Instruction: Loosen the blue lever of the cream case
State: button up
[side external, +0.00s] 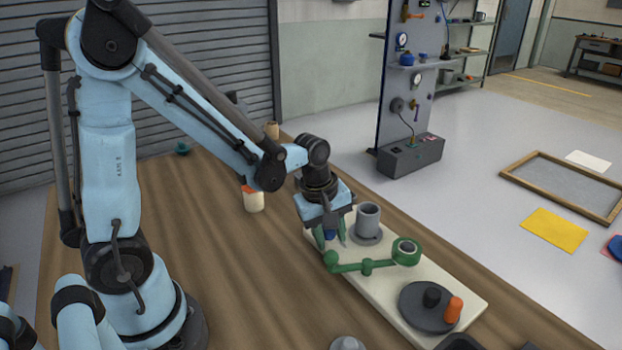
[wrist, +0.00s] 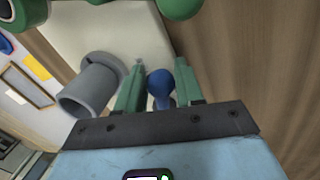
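The cream case (side external: 385,285) is a long flat slab on the wooden table; its top also shows in the wrist view (wrist: 115,35). The blue lever (wrist: 160,88) has a rounded end and stands at the case's far-left end in the side view (side external: 330,234), partly hidden by my gripper. My gripper (side external: 331,241) points down over that end. In the wrist view its green fingers (wrist: 160,66) are apart, one on each side of the lever. A gap shows on the left of the lever; I cannot tell whether the right finger touches it.
On the case stand a grey cylinder (side external: 368,221), a green arm with a ring (side external: 367,267) close to my fingers, and a dark disc (side external: 413,312) with an orange knob (side external: 453,310). A cream-and-orange object (side external: 253,200) stands behind. The table left of the case is mostly clear.

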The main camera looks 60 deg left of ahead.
jog(key=shift+o, duration=1.4)
notch_tip(320, 180, up, 12)
jog(key=s, duration=0.2)
jog(key=shift+s+a, duration=0.2)
jog(key=shift+a, duration=0.1)
jog(key=shift+f, duration=0.1)
jog(key=s+m+t, duration=0.1)
jog(key=m, duration=0.4)
jog(key=s+d+m+t, duration=0.1)
jog(key=m+t, duration=0.1)
jog(key=m, duration=0.3)
jog(key=s+f+m+t, duration=0.1)
jog(key=m, duration=0.4)
jog(key=shift+s+d+f+t+y, duration=0.1)
jog(key=shift+s+d+t+y, duration=0.2)
jog(key=shift+s+d+t, duration=0.1)
